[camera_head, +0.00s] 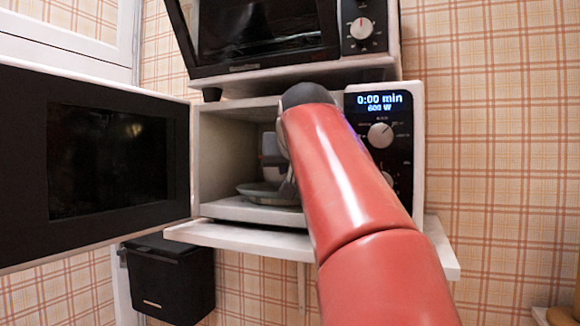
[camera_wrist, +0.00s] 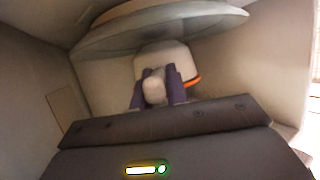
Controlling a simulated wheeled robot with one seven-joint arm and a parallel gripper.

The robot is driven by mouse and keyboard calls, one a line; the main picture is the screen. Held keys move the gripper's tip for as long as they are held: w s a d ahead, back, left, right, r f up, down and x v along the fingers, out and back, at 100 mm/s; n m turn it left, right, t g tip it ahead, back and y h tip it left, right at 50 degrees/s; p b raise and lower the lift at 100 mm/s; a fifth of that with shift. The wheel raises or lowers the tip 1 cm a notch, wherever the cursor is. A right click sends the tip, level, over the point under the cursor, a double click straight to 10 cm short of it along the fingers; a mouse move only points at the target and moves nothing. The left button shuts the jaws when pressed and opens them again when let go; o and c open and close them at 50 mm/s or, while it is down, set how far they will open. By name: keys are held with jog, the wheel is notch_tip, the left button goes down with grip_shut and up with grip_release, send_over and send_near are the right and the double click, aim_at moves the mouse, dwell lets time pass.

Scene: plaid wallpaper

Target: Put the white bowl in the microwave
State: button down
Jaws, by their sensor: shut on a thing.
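The microwave (camera_head: 417,150) stands on a shelf with its black door (camera_head: 25,165) swung wide open to the left. My gripper (camera_wrist: 155,88) is inside the cavity, its purple fingers shut on a small part of the white bowl (camera_wrist: 165,60). A wide pale disc, seemingly the turntable (camera_wrist: 90,40), lies close beyond the bowl in the wrist view. In the head view a pale dish shape (camera_head: 262,189) shows low in the cavity, below my gripper. My arm hides the cavity's right side and my fingertips there. I cannot tell whether the bowl touches the disc.
A second dark oven (camera_head: 265,65) sits on top of the microwave. The white shelf (camera_head: 235,238) juts out under it. A black box (camera_head: 170,275) hangs below on the left. The cavity's left wall (camera_head: 225,150) is clear. The microwave panel (camera_head: 383,100) is lit.

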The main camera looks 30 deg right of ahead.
jog(key=shift+f+b, duration=0.3)
jog(key=c, duration=1.3)
grip_release()
jog(key=shift+f, duration=0.1)
jog(key=shift+s, duration=0.1)
jog(key=v, duration=0.7)
jog(key=shift+s+a+r, duration=0.15)
jog(key=shift+s+r, duration=0.1)
